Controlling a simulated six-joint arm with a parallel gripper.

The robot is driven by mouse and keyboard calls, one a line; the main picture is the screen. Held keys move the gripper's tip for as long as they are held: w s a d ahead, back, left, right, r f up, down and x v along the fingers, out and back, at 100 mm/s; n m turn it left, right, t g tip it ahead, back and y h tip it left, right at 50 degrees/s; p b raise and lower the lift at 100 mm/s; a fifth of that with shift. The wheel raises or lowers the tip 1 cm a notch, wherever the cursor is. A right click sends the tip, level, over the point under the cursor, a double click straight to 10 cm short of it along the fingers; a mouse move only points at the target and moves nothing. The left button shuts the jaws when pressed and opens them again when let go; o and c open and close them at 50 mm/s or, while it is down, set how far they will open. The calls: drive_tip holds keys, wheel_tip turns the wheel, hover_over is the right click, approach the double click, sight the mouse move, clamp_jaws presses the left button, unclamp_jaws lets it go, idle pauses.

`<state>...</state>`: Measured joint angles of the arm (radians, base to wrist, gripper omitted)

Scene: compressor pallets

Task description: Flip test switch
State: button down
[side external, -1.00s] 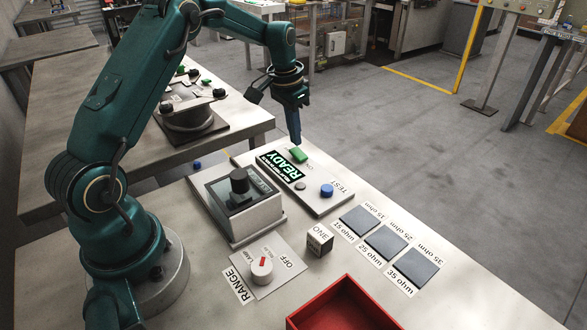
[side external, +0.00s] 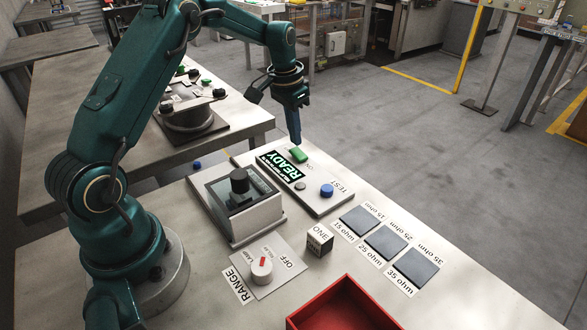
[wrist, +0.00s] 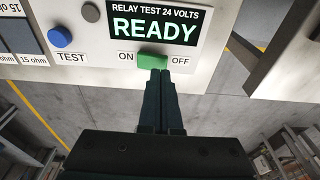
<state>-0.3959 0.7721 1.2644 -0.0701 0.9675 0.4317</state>
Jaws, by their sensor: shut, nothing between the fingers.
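The green test switch (side external: 299,155) sits on the relay test panel (side external: 322,206), beside the display that reads READY (side external: 281,168). In the wrist view the green switch (wrist: 152,61) lies between the labels ON and OFF, and the blue TEST button (wrist: 60,37) is to its left. My gripper (side external: 296,143) is shut and empty, pointing down at the switch. In the wrist view its fingertips (wrist: 160,72) are right at the switch's near edge and hide part of it. I cannot tell whether they touch it.
A device with a black knob (side external: 239,181) stands left of the panel. A RANGE dial (side external: 262,270), a ONE block (side external: 320,239), dark ohm pads (side external: 384,242) and a red bin (side external: 345,305) are nearer the camera. The table's right front is bare.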

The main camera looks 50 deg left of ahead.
sight(295, 150)
drive_tip(key=shift+f, duration=0.95)
idle(1.0)
drive_tip(key=shift+r, duration=3.55)
